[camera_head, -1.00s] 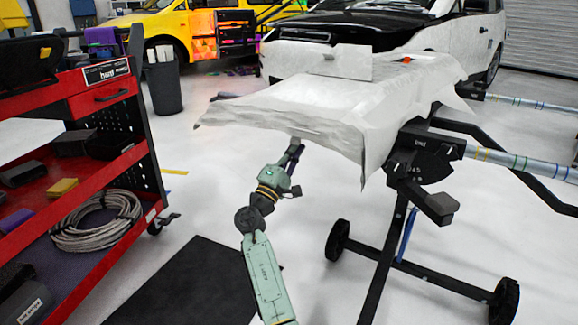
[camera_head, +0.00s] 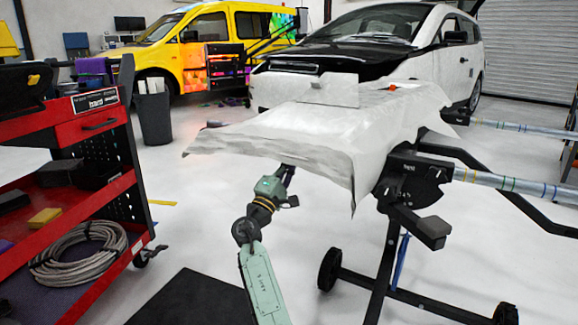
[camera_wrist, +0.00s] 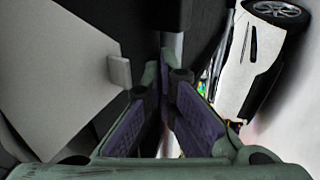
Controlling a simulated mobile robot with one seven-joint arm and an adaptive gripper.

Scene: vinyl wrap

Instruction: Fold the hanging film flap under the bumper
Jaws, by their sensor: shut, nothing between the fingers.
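The bumper lies on a stand under white film (camera_head: 265,125), which drapes over its top. The film hangs down along the near edge as a flap (camera_head: 325,163), longest at the right corner. My gripper (camera_head: 287,170) points up from below at the middle of this near edge. Its fingertips are hidden behind or under the film there, and I cannot tell whether they touch it. In the wrist view my gripper (camera_wrist: 163,88) is shut and empty, its purple-padded fingers close together before a dark surface. A pale flat panel (camera_wrist: 60,75) with a small tab fills the left; I cannot tell what it is.
The black stand (camera_head: 405,180) with wheels and pale tubes is right of my arm. A red tool cart (camera_head: 95,130) with coiled cable stands left. A black mat (camera_head: 190,300) lies on the floor. A white car (camera_head: 440,70) and yellow van (camera_head: 160,45) are behind.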

